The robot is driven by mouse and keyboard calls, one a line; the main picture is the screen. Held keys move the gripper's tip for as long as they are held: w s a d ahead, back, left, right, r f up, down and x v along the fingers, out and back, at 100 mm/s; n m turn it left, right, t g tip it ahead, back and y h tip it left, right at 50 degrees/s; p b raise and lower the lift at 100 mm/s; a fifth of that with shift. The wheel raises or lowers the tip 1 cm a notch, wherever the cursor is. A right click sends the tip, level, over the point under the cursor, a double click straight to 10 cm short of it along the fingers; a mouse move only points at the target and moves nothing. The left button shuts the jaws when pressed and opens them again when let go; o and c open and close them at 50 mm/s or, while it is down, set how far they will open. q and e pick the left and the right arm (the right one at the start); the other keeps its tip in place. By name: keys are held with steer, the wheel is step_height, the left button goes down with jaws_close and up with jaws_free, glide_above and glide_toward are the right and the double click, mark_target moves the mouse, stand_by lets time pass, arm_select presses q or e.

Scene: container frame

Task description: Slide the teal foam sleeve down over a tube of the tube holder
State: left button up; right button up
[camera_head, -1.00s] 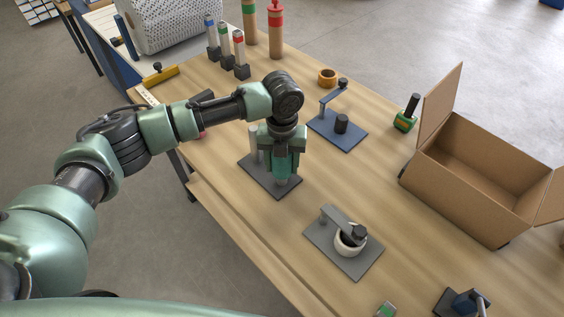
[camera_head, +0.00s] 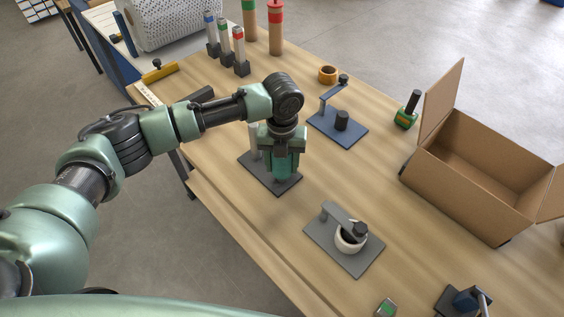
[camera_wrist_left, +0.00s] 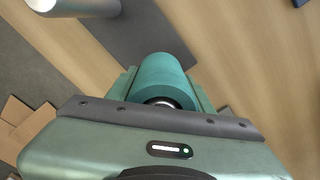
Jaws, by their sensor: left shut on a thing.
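The tube holder is a dark grey plate (camera_head: 262,180) on the table with upright grey tubes. One bare tube (camera_head: 253,138) stands at its left and also shows in the left wrist view (camera_wrist_left: 75,6). My left gripper (camera_head: 283,164) points down over the plate's right part, shut on the teal foam sleeve (camera_head: 284,170). In the left wrist view the sleeve (camera_wrist_left: 163,72) sits between the fingers, with a round metallic tube end in its opening. The sleeve is around this tube, low near the plate. Whether it touches the plate is hidden. My right gripper is out of view.
A grey plate with a lever and white ring (camera_head: 348,242) stands in front to the right. A blue plate with a lever (camera_head: 338,130) stands behind to the right. A cardboard box (camera_head: 470,190) is at the right. Several capped posts (camera_head: 225,45) stand at the back.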

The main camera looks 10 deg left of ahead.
arm_select(q)
steer(key=shift+f+b, duration=0.35)
steer(key=shift+f, duration=0.45)
steer(key=o, duration=1.9)
steer(key=shift+s+f, duration=0.1)
step_height(320, 180, up, 7)
steer(key=p, duration=0.7)
